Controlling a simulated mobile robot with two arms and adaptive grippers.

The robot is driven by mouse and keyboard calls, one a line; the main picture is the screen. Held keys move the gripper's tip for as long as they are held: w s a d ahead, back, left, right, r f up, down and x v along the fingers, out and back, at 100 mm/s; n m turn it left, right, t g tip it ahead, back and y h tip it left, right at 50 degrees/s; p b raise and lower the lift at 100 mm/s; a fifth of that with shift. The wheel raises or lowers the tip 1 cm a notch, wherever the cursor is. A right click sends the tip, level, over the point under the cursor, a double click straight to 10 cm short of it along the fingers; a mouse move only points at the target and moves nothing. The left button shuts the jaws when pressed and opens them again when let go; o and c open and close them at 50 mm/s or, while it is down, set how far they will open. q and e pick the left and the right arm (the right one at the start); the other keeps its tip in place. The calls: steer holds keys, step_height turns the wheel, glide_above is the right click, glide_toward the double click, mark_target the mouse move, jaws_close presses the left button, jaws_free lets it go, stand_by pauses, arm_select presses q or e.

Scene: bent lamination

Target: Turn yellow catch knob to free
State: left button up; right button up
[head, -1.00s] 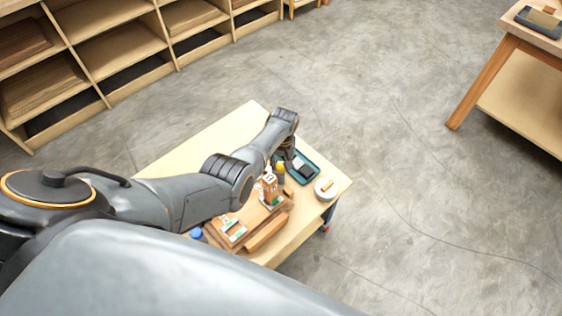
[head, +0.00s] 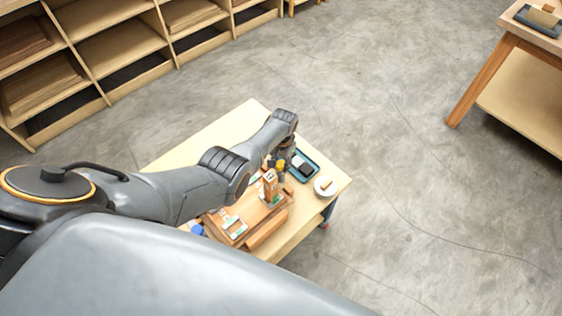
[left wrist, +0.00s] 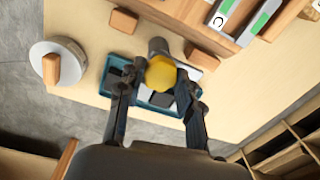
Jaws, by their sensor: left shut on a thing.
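The yellow catch knob (left wrist: 160,73) shows in the left wrist view with a dark grey cylindrical part (left wrist: 158,47) beside it. In the head view the knob (head: 280,164) is small, by the back right of the wooden fixture (head: 268,220). My left gripper (left wrist: 157,92) has one finger on each side of the knob and is shut on it. In the head view the left gripper (head: 283,155) is partly hidden by its own wrist. Which way the knob is turned cannot be told. My right gripper is not in view.
A teal tray (head: 313,157) with dark and light items lies just behind the knob. A round white container (head: 325,188) with a wooden piece stands to the right. A blue item (head: 198,230) is at the fixture's left. The table (head: 226,130) is bare at its back left.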

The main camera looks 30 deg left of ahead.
mark_target(282, 165)
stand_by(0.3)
arm_select(q)
steer(key=o, duration=1.1)
steer(key=shift+o, duration=0.2)
steer(key=shift+r, duration=0.1)
steer(key=shift+r, duration=0.6)
step_height(282, 165, up, 10)
steer(key=shift+d+r, duration=0.25)
steer(key=shift+r, duration=0.1)
